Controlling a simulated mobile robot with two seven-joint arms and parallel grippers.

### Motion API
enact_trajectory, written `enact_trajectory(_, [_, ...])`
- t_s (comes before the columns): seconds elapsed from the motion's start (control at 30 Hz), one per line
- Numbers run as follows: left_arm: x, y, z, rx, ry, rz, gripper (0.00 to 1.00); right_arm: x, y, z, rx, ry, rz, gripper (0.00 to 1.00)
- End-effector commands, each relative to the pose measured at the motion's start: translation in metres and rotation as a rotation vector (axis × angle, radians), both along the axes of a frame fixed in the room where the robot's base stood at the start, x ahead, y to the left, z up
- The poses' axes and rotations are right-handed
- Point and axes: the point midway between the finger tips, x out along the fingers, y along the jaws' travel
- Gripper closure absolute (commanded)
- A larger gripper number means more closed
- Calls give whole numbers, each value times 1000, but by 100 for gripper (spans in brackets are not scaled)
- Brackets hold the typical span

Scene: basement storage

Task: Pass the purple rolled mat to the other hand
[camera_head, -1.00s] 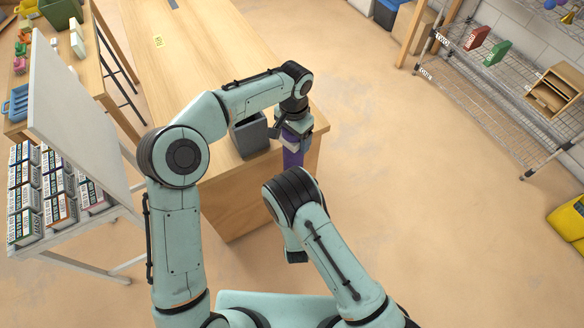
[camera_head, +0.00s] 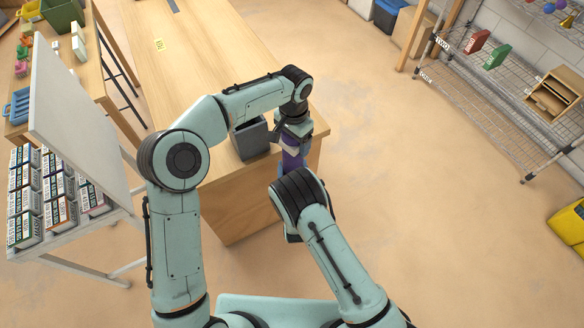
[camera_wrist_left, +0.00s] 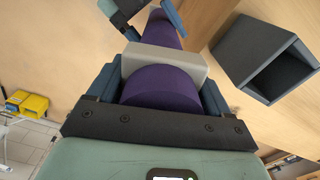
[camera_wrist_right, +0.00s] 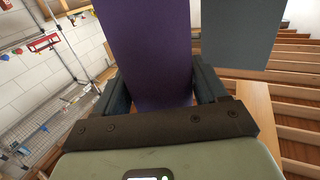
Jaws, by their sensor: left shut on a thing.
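The purple rolled mat (camera_head: 291,160) hangs below my left gripper (camera_head: 293,136), off the right edge of the wooden table. In the left wrist view the mat (camera_wrist_left: 160,87) sits between the left fingers (camera_wrist_left: 160,92), which are shut on it. A pale grey band or block crosses it there. At its far end, the blue-grey fingers of my right gripper (camera_wrist_left: 148,12) lie beside it. In the right wrist view the mat (camera_wrist_right: 147,45) stands between the right fingers (camera_wrist_right: 160,88); whether they press on it is unclear. The head view hides the right fingers behind my right arm.
A dark grey open bin (camera_head: 251,138) stands on the wooden table (camera_head: 190,60), close to my left gripper; it also shows in the left wrist view (camera_wrist_left: 240,45). A wire shelf (camera_head: 480,95) stands at the right. Open floor lies between table and shelf.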

Motion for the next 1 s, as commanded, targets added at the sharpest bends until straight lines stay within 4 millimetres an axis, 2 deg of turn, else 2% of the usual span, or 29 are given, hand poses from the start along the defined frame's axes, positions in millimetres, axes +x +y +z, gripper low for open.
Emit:
enact_trajectory(0.03, [0,-3,1,-8,-5,-2,18,0,3,2,4,-6,7,73])
enact_trajectory(0.1, [0,-3,1,-8,-5,-3,0,0,3,2,4,-6,7,73])
enact_trajectory(0.33, [0,-3,2,-7,-3,-2,0,0,3,2,4,-6,6,73])
enact_trajectory(0.47, [1,-2,13,-5,-6,-1,0,0,3,2,4,-5,5,73])
enact_trajectory(0.8, [0,-4,82,-8,-9,-1,0,0,2,2,4,-5,5,73])
enact_trajectory(1.0, [0,-3,111,-9,-6,-2,0,0,2,2,4,-5,5,73])
